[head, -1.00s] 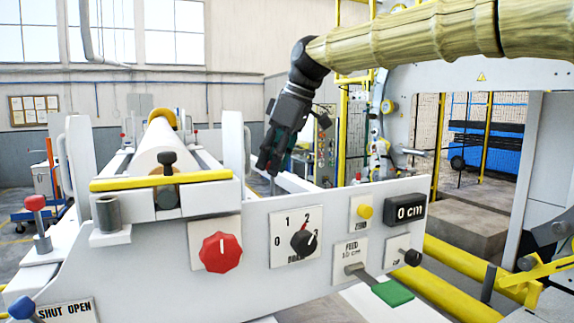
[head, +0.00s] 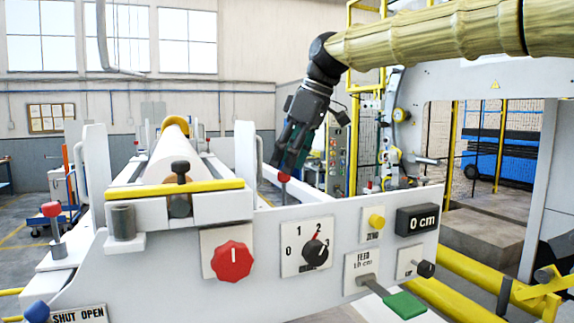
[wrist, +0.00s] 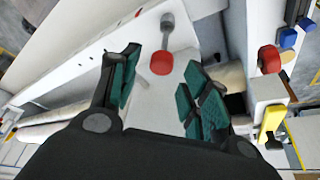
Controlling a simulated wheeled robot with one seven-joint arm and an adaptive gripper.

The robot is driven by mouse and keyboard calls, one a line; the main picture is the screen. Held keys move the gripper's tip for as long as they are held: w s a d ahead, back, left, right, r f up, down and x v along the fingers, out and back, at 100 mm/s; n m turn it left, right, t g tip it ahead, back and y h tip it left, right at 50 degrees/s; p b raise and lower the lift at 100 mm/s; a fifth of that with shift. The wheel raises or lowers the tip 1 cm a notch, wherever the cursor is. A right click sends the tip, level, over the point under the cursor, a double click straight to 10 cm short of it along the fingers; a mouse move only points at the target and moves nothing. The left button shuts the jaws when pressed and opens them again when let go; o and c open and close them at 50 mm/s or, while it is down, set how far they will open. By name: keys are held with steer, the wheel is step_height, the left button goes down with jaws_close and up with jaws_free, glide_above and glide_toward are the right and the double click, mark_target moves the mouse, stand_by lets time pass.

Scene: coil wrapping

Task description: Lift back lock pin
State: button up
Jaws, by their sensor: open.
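A red-capped pin (wrist: 162,62) with a grey shaft shows in the wrist view, between and just beyond my fingertips. It stands on a white surface of the machine. In the head view a red knob (head: 283,178) shows right at the tip of my gripper (head: 285,158), behind the front panel; it looks like the same pin. My gripper in the wrist view (wrist: 158,88) is open, with green pads on both sides and nothing held. I cannot tell whether the pads touch the pin. Another red-topped pin (head: 50,210) stands at the left front.
The white front panel (head: 270,275) carries a red knob, a dial, and a green lever (head: 405,304). A paper roll (head: 170,155) lies behind a yellow bar (head: 175,189). In the wrist view a second red knob (wrist: 270,58) and blue knobs sit right of my gripper.

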steer(key=v, duration=1)
